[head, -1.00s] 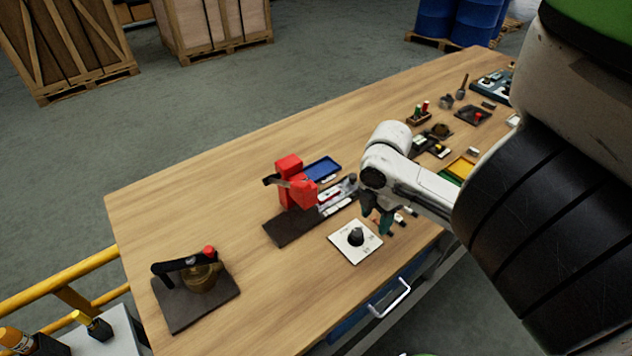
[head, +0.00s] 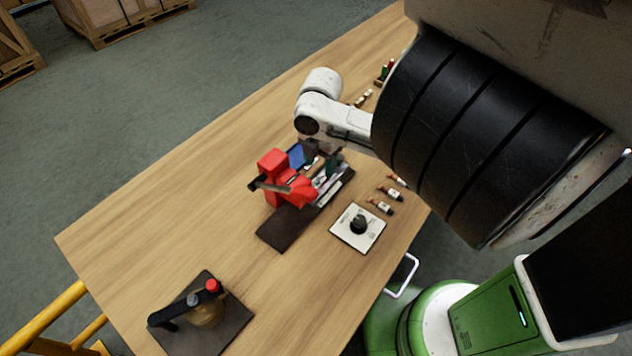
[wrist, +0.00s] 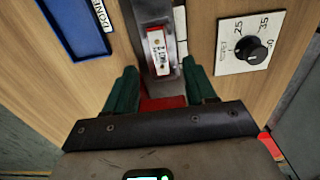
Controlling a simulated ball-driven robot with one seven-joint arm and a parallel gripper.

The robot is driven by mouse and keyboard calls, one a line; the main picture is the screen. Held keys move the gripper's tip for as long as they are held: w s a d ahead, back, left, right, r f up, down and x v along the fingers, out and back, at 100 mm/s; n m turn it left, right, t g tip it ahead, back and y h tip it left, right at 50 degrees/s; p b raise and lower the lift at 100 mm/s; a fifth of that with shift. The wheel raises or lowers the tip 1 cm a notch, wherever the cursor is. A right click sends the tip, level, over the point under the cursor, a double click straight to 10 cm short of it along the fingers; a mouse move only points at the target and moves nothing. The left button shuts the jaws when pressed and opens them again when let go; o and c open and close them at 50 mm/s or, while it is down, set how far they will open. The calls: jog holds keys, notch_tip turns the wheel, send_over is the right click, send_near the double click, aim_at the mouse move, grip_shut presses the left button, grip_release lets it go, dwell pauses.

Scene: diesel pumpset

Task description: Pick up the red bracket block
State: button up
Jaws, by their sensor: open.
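A red block-like body (head: 285,182) with a dark lever stands on a dark base plate (head: 282,229) on the workbench. A grey metal rail runs right from it. In the wrist view, a small red-ended piece with a white label (wrist: 158,50) lies on the rail, and a patch of red (wrist: 160,103) shows low between the fingers. I cannot tell for sure which red part is the bracket block. My gripper (wrist: 159,68) is open, its two teal fingers on either side of the rail, nothing held. In the head view my gripper (head: 325,163) is partly hidden, just right of the red body.
A blue tray (wrist: 82,30) lies left of the rail. A white dial plate (wrist: 230,57) with a black knob is to the right. Several small labelled items (head: 385,205) lie beyond it. A brass-and-black device (head: 205,310) stands front left. The bench's left side is clear.

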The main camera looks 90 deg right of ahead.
aim_at(318, 182)
jog(key=shift+w+a+f+p, duration=0.1)
jog(key=shift+f+p, duration=0.1)
jog(key=shift+f, duration=1.35)
jog(key=shift+w+a+f+p, duration=0.1)
jog(key=shift+f+p, duration=0.1)
jog(key=shift+f, duration=1.3)
grip_shut()
